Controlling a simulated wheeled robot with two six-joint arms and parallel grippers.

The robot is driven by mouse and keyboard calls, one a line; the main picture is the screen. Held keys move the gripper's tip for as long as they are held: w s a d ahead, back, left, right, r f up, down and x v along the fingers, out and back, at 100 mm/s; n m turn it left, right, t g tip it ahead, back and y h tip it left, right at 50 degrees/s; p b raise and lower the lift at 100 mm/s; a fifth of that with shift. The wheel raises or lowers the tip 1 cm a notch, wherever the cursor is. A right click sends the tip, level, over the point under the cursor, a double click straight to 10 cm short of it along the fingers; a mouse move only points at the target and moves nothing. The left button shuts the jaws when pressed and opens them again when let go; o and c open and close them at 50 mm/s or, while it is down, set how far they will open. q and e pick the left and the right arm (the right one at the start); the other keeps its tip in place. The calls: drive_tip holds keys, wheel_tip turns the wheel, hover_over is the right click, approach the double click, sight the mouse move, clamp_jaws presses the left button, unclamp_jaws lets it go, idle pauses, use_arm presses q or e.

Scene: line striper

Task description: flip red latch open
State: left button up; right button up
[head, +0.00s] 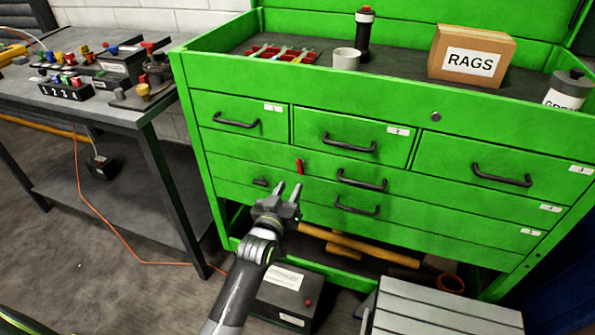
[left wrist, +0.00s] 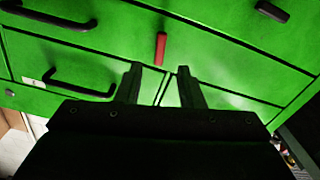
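The red latch (head: 299,167) is a small upright red bar on the front of the green tool cabinet, on a wide drawer below the top row. It also shows in the left wrist view (left wrist: 161,48), just beyond the fingertips. My left gripper (head: 289,188) is just below the latch in the head view, fingers apart with nothing between them. In the left wrist view the two fingers (left wrist: 158,70) point at the drawer front, with the latch between their lines and seemingly ahead of the tips. Whether either finger touches the cabinet cannot be told. My right gripper is not in view.
The green cabinet (head: 240,150) has black handles, including a drawer handle (head: 362,181) right of the latch and a short black piece (head: 260,182) to its left. A grey box (head: 440,312) and a dark box (head: 287,298) stand below. A workbench (head: 75,110) is at left.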

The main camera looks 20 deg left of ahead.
sight(300, 169)
use_arm(q)
drive_tip(key=w+b, duration=0.1)
drive_tip(key=w, duration=0.4)
drive_tip(key=shift+w+d+f+b, duration=0.1)
drive_tip(key=shift+w+f+b, duration=0.05)
drive_tip(key=shift+w+b, duration=0.2)
drive_tip(key=shift+w, duration=0.8)
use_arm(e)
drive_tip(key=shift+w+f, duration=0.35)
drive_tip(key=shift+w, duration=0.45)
use_arm(q)
clamp_jaws()
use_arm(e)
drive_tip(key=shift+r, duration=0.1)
